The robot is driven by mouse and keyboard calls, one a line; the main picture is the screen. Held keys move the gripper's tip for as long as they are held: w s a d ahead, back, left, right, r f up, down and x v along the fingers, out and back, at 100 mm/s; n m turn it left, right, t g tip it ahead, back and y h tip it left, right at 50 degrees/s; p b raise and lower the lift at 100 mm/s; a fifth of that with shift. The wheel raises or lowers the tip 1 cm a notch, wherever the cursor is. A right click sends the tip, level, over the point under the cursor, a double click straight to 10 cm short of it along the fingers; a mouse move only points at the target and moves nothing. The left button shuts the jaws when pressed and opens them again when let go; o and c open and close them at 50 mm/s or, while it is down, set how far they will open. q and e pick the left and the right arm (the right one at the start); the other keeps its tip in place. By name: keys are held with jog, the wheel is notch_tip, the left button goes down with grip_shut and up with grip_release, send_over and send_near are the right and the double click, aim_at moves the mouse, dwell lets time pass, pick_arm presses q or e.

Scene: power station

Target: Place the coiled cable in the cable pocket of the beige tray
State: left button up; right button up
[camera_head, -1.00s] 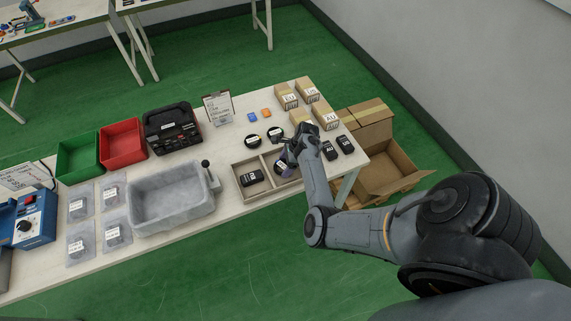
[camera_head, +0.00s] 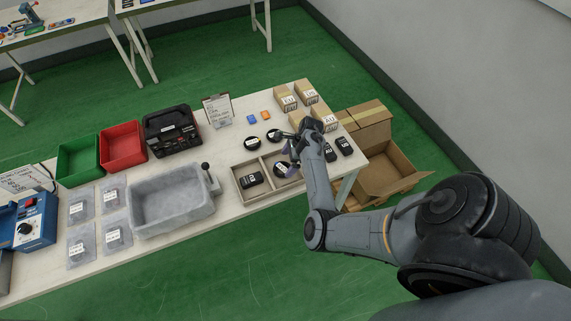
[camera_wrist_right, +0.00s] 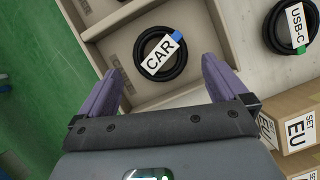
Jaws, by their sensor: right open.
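The beige tray (camera_head: 240,188) stands near the table's right end, with two compartments. A black coiled cable with a white CAR label and blue tag (camera_wrist_right: 178,49) lies flat inside one compartment in the wrist view. A black device (camera_head: 252,180) lies in the left compartment. My right gripper (camera_wrist_right: 161,66) is open and empty, its purple fingers on either side of the coil and apart from it. In the head view the gripper (camera_head: 290,152) is over the tray's right end. My left gripper is not in view.
Two more black coils (camera_head: 252,143) lie behind the tray; the USB-C one (camera_wrist_right: 290,28) shows in the wrist view. Small cartons (camera_head: 286,102) and black adapters (camera_head: 344,146) are on the right. A grey bin (camera_head: 170,195) stands left of the tray.

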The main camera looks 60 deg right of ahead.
jog(key=s+r+n+g+h, duration=0.1)
jog(key=s+r+n+h, duration=0.3)
jog(key=r+n, duration=0.55)
jog(key=s+a+r+n, duration=0.1)
jog(key=s+a+n, duration=0.2)
jog(key=a+n, duration=0.4)
jog(key=s+a+r+n+y, duration=0.1)
jog(key=s+a+n, duration=0.3)
jog(key=a, duration=1)
jog(key=s+a+r+n+t, duration=0.1)
jog(key=s+a+r+n, duration=0.2)
jog(key=a+n, duration=0.7)
jog(key=shift+s+a+y+p, duration=0.3)
jog(key=shift+s+a+p, duration=0.1)
jog(key=shift+s, duration=0.1)
notch_tip(320, 180, up, 20)
jog(key=p, duration=1.9)
jog(key=shift+p, duration=0.4)
